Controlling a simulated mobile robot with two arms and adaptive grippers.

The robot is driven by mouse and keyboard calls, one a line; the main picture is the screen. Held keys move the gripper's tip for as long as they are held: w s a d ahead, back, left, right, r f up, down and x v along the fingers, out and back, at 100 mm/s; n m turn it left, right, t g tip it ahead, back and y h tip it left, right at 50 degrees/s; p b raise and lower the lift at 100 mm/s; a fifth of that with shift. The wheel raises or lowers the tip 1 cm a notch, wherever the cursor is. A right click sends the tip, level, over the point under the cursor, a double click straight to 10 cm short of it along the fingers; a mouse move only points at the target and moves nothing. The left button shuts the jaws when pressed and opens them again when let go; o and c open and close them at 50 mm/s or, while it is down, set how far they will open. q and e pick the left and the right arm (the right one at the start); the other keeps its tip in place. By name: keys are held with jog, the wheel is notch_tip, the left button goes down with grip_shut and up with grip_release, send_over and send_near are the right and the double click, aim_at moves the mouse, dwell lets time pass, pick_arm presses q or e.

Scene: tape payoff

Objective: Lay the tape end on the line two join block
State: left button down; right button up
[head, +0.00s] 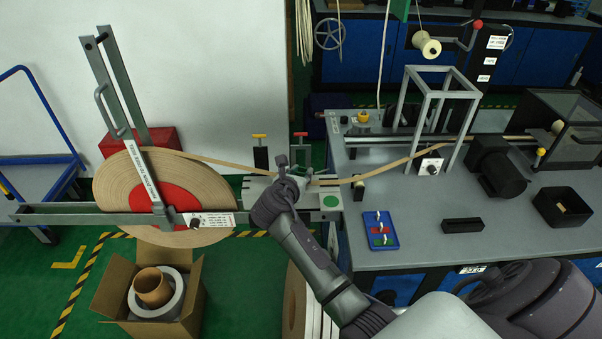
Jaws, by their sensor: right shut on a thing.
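A large roll of tan tape (115,190) with a red core hangs on the grey payoff arm at the left. Its tape strand (225,161) runs right to my right gripper (293,177). That gripper is shut, apparently on this tape end, over a pale grey join block (331,202) with a green dot. The fingertips are small and partly hide the tape end. A second tape strand (390,166) leaves the block's right side and rises to the machine frame. I cannot read a line number on the block. My left gripper is not in view.
A yellow-topped clamp (260,153) and a red-topped clamp (303,150) stand behind the block. The grey bench (420,225) at right holds a blue tray (380,230), a motor (497,168) and a black bin (562,208). An open cardboard box (115,290) sits below the roll.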

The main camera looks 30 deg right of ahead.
jog(key=shift+f, duration=0.5)
jog(key=o, duration=1.1)
jog(key=v, duration=1.2)
jog(key=shift+s, duration=0.1)
